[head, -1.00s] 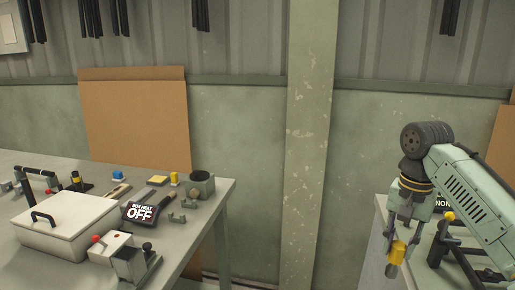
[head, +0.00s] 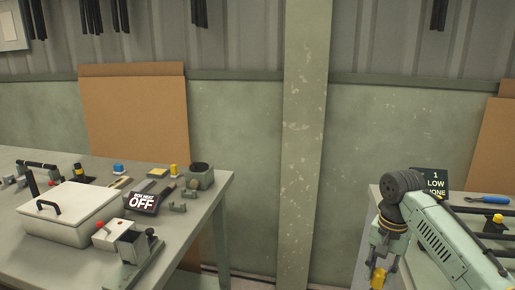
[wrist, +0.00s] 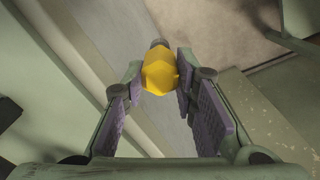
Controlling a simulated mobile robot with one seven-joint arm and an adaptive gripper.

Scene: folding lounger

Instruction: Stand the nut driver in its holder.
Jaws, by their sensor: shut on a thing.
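The nut driver (head: 377,279) has a yellow handle and hangs from my gripper (head: 382,258) in front of the right table's left edge. In the wrist view, my gripper (wrist: 158,82) is shut on the yellow handle (wrist: 160,76), and a grey metal end shows beyond it. The driver is clear of the tables there. A grey-green block with a dark round top (head: 201,176) stands at the left table's back right corner; it may be the holder, but I cannot tell for sure.
On the right table are a dark sign (head: 433,183) and a blue-handled tool (head: 487,199). A gap lies between the tables.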

